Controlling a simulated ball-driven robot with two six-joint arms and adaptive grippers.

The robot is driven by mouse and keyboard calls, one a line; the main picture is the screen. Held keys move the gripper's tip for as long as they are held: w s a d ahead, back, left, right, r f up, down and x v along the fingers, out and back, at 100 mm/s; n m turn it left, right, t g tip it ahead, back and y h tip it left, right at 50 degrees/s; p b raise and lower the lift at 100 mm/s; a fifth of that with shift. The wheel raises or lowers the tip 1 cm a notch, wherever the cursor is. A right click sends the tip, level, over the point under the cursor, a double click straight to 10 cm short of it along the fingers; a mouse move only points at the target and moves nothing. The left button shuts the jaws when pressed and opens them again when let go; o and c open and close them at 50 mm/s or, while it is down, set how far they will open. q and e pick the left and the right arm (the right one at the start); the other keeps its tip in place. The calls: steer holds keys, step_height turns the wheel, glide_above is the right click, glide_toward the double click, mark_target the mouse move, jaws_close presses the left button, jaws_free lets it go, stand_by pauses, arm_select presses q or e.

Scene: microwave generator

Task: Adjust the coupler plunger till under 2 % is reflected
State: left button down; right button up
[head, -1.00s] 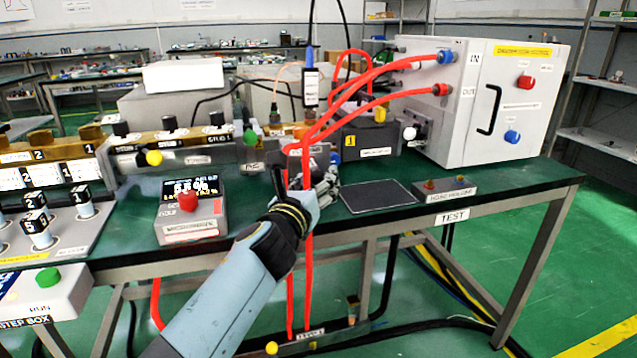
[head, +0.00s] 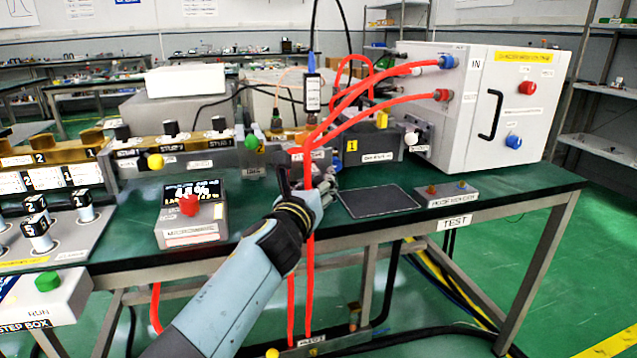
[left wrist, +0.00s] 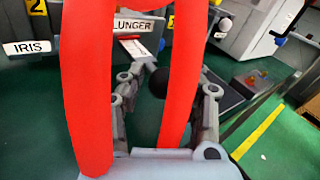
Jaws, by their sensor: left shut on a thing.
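My left gripper (head: 326,180) reaches in at the coupler on the bench's front side. In the left wrist view its two fingers stand either side of a dark round knob (left wrist: 158,83), which I take to be the coupler plunger's knob. A label reading "LUNGER" (left wrist: 135,25), partly covered, is behind it. Red hoses cross in front and hide part of the grip. The reflection meter (head: 191,213) stands at the left with a lit screen (head: 191,191). Its large figure is blurred and looks like four-point-something percent. My right gripper is out of view.
The red hoses (head: 352,97) run from the white cabinet (head: 505,115) down past my arm. A dark flat pad (head: 378,202) and a small box with two knobs (head: 447,193) lie right of the gripper. The stub tuner (head: 190,152) is left.

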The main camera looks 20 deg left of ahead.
arm_select(q)
steer(key=shift+d+r, duration=0.1)
steer(key=shift+w+r, duration=0.1)
steer(key=shift+w, duration=0.15)
steer(key=c, duration=1)
jaws_free()
